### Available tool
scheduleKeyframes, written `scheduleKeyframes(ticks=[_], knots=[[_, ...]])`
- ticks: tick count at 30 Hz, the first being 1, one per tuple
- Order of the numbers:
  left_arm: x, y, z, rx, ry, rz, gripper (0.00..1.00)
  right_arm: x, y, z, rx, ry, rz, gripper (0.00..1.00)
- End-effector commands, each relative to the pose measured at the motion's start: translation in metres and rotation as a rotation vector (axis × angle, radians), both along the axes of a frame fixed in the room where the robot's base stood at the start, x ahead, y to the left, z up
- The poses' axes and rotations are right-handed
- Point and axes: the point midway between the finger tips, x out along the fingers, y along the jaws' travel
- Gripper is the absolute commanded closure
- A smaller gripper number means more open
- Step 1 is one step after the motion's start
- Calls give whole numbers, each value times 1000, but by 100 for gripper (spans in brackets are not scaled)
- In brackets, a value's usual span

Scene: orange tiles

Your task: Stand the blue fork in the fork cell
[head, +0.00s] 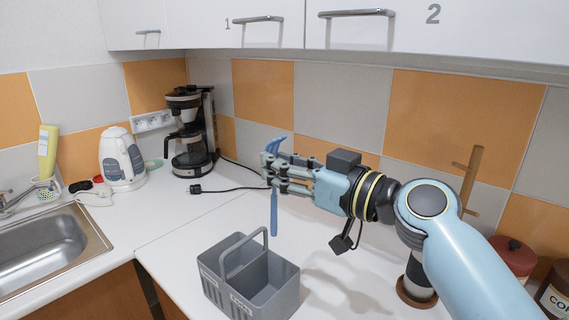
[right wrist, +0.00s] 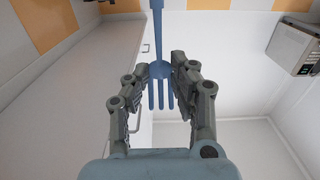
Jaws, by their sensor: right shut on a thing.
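The blue fork (head: 274,212) is held by my right gripper (head: 273,171) above the counter, with its handle hanging down nearly upright and its head above the fingers. In the right wrist view the fork (right wrist: 157,30) passes between the two fingers, tines toward the palm. The grey caddy (head: 286,294) stands on the counter below, with a carrying handle and open cells; the fork's lower end shows above and behind its rim. The caddy's small labels are too small to read surely. My left gripper is not in view.
A coffee maker (head: 190,132) and a kettle (head: 121,158) stand at the back left, beside the sink (head: 40,250). A black plug and cord (head: 215,189) lie behind the caddy. A wooden mug tree (head: 470,182) and a red jar (head: 514,256) stand at the right.

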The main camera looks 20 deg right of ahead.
Motion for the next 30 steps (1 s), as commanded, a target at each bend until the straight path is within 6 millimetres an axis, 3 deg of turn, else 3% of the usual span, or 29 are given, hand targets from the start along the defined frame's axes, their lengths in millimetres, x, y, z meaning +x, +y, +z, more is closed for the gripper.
scheduleKeyframes(ticks=[11, 30], knots=[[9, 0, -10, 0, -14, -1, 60, 0, 0, -16, 2, -3, 1, 100], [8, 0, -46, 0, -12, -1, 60, 0, 0, -72, 3, -2, 1, 100]])
